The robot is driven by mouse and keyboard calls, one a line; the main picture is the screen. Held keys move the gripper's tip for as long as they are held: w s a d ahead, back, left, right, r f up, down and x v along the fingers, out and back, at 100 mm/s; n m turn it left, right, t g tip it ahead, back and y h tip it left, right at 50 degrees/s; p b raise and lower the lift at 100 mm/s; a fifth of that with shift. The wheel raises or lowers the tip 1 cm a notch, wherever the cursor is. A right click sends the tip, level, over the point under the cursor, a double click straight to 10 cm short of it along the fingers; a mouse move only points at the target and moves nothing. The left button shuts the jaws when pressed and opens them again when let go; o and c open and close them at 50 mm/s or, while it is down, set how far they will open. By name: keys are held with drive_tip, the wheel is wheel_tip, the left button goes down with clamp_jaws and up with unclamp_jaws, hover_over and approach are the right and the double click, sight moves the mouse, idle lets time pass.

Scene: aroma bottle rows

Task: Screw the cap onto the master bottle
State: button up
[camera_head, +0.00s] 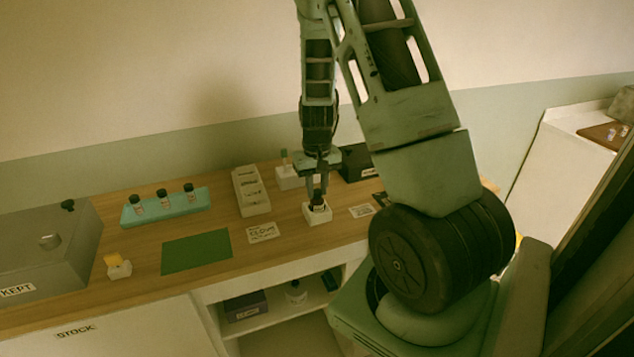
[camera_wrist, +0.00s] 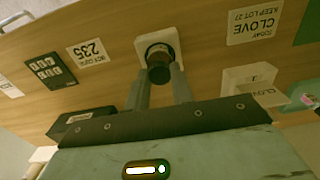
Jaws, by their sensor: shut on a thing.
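My gripper (camera_head: 317,188) points down over the wooden counter and is shut on a black cap (camera_wrist: 159,70). In the wrist view the cap sits between the two fingertips, directly above a square white holder (camera_wrist: 172,38). The white holder also shows in the head view (camera_head: 317,216), right under my fingers. The master bottle appears to stand in this holder, mostly hidden by the cap and fingers. I cannot tell how far the cap sits on its neck.
A teal rack (camera_head: 183,208) holds several dark-capped bottles. A green mat (camera_head: 196,253), a white box (camera_head: 250,190) and a CLOVE card (camera_head: 263,233) lie left of the holder. A grey KEPT box (camera_head: 60,262) stands far left. A 235 card (camera_wrist: 92,53) lies beside the holder.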

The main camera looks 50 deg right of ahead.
drive_tip(key=m+p, duration=0.1)
drive_tip(key=m, duration=0.4)
drive_tip(key=o, duration=0.9)
